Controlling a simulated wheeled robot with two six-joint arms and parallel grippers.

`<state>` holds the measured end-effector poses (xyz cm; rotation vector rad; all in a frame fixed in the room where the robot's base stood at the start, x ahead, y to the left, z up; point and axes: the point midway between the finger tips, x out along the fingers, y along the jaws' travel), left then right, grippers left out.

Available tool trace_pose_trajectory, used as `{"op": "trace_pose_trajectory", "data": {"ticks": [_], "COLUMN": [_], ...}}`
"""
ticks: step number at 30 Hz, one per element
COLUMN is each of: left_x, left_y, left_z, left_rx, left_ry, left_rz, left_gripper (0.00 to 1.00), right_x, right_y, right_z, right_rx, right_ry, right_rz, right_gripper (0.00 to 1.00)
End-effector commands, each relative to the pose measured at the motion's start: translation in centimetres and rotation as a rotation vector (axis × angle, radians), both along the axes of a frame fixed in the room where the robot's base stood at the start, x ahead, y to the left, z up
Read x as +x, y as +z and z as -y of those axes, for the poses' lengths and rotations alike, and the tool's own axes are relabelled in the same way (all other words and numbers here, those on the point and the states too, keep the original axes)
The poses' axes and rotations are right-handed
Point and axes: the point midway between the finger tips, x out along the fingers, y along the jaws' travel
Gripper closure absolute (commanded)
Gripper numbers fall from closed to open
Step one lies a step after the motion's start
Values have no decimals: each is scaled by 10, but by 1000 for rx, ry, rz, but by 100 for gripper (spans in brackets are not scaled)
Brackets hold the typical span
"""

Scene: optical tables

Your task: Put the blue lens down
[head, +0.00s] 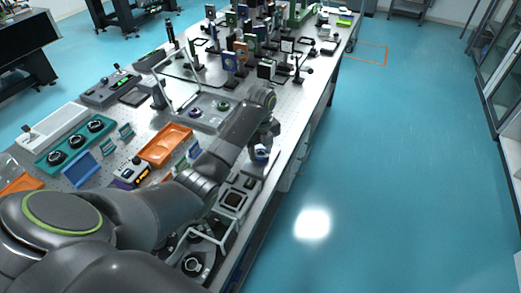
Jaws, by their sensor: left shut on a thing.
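The blue lens (261,153) is a small round piece with a blue and white look, near the right edge of the optical table (148,118). My left gripper (264,146) is over it and shut on it. The gripper's fingers partly cover the lens. A grey flat surface shows just below the lens; I cannot tell whether the lens touches it. My right gripper is not in view.
An orange tray (165,145) and a teal tray (76,144) with round dark parts lie left of my arm. A grey tray (207,112) stands behind it. Several optical mounts crowd the far table. Open blue floor (400,180) lies right.

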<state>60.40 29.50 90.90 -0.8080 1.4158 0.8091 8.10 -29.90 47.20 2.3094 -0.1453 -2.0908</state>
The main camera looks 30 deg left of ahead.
Motion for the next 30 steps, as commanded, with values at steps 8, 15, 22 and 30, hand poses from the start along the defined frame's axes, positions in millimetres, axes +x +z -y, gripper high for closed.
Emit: {"op": "trace_pose_trajectory", "data": {"ticks": [8,15,22,30], "left_x": [0,0,0,1], "left_y": [-1,-3,-3,18], "left_z": [0,0,0,0], "left_rx": [0,-1,0,1], "left_ry": [-1,-1,-1,-1], "left_rz": [0,-1,0,4], "left_gripper": [79,35,34,34], "right_x": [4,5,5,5], "right_y": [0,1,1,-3], "right_z": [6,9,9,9], "right_rx": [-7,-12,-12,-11], "right_ry": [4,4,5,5], "right_rz": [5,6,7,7], "right_gripper": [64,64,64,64]}}
